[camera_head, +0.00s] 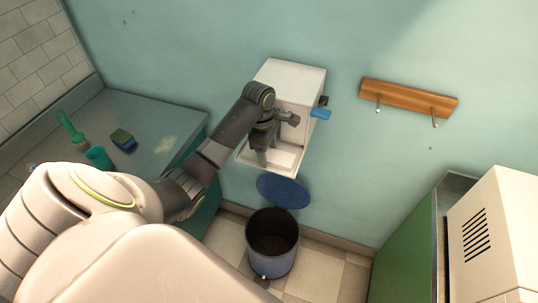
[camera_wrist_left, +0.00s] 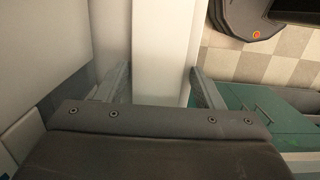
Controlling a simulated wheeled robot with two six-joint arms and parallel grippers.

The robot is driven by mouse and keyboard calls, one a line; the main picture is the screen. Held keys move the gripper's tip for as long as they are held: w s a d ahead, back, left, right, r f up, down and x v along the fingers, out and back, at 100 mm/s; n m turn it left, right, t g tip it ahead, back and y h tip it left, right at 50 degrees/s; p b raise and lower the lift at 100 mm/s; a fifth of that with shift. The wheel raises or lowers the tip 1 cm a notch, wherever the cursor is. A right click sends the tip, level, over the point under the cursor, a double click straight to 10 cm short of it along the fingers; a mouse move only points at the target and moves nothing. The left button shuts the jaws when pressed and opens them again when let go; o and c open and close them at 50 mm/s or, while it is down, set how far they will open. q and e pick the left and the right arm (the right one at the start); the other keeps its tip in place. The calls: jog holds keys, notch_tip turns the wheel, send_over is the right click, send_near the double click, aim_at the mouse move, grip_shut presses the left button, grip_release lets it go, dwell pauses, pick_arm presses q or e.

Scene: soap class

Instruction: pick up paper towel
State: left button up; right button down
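A white paper towel dispenser (camera_head: 293,80) hangs on the wall, with a white tray-like lower part (camera_head: 285,158) below it. My left gripper (camera_head: 262,160) is in front of the dispenser and hides part of its front and lower part. In the left wrist view its two fingers (camera_wrist_left: 158,92) stand wide apart. A plain white upright piece (camera_wrist_left: 165,50) lies between or just beyond them. I cannot tell whether it is the paper towel or part of the dispenser, or whether a finger touches it. My right gripper is not in view.
A dark-blue bin (camera_head: 285,262) with its blue lid (camera_head: 283,190) raised stands below. A counter (camera_head: 168,112) at left holds a green cup (camera_head: 98,157), brush (camera_head: 70,128) and sponge (camera_head: 123,138). A wooden hook rack (camera_head: 408,97) and a green cabinet (camera_head: 405,250) are at right.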

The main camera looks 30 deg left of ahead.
pick_arm(q)
jog(key=shift+w+a+f, duration=0.1)
jog(key=c, duration=0.6)
jog(key=shift+c, duration=0.2)
